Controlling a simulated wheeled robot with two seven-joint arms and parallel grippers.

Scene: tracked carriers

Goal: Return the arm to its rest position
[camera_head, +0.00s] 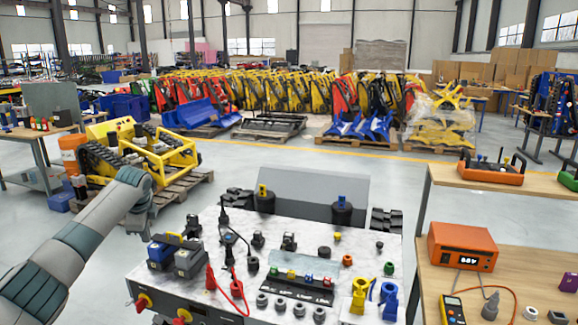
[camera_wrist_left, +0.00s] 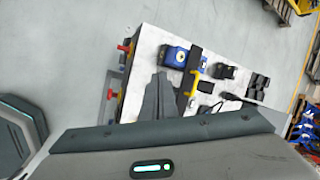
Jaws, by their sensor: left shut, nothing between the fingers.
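My left arm comes in from the left in the head view. Its gripper (camera_head: 141,222) hangs at the arm's bent end, in the air by the left edge of the white-topped workbench (camera_head: 212,222). In the left wrist view the gripper's dark fingers (camera_wrist_left: 159,82) are together, with nothing between them. They point over the bench top (camera_wrist_left: 146,48), apart from the blue-and-black block (camera_wrist_left: 174,56). My right gripper is in neither view.
The bench carries dark blocks (camera_head: 188,262), a red cable (camera_head: 232,290) and several small parts. A yellow tracked machine (camera_head: 175,160) stands on a pallet behind my left arm. Wooden tables with an orange meter (camera_head: 462,246) stand at right. Grey floor (camera_head: 300,155) lies open behind the bench.

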